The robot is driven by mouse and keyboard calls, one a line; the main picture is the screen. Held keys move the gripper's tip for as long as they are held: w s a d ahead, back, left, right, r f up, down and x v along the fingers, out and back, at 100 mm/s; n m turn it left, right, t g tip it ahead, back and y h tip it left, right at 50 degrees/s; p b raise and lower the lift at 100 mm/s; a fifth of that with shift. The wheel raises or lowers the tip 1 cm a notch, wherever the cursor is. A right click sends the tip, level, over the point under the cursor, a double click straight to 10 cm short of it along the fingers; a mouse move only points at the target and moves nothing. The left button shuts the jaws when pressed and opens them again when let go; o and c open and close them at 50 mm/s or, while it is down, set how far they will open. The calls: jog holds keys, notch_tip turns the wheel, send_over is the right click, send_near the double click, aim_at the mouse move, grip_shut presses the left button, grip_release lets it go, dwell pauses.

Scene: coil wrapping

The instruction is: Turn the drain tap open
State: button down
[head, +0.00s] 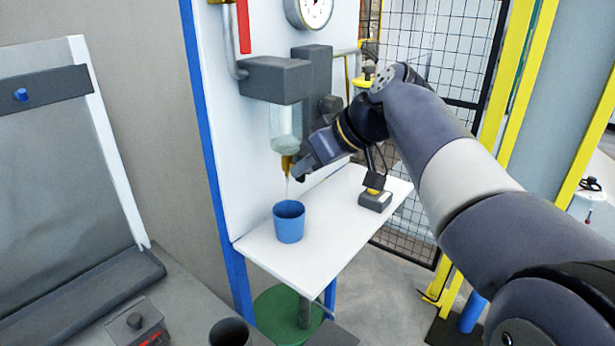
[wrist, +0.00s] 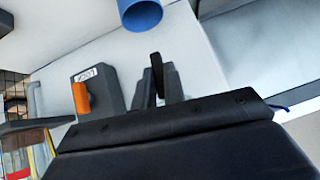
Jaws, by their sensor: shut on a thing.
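The drain tap (head: 288,164) is a small brass-coloured fitting under a clear bowl (head: 286,128) that holds pale liquid. A thin pale streak hangs below the tap, above a blue cup (head: 289,221) on the white shelf. My gripper (head: 297,172) reaches in from the right and is shut on the tap. The tap's handle is hidden by the fingers. In the wrist view the gripper fingers (wrist: 160,80) show small and dark, and the tap cannot be made out. The blue cup also shows at the top of the wrist view (wrist: 142,12).
The white shelf (head: 270,250) has free room right of the cup. A grey block (head: 375,201) with an orange part (wrist: 80,97) sits at its right side. A grey housing (head: 276,80) and a gauge (head: 308,12) are above. A mesh fence (head: 440,45) stands behind.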

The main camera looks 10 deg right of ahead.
jog(key=shift+t+h+b, duration=0.3)
jog(key=shift+b, duration=0.1)
jog(key=shift+n, duration=0.3)
jog(key=c, duration=1.8)
grip_release()
jog(key=shift+o, duration=0.2)
jog(key=v, duration=1)
jog(key=shift+s+r, duration=0.25)
jog(key=shift+s, duration=0.1)
jog(key=shift+d, duration=0.1)
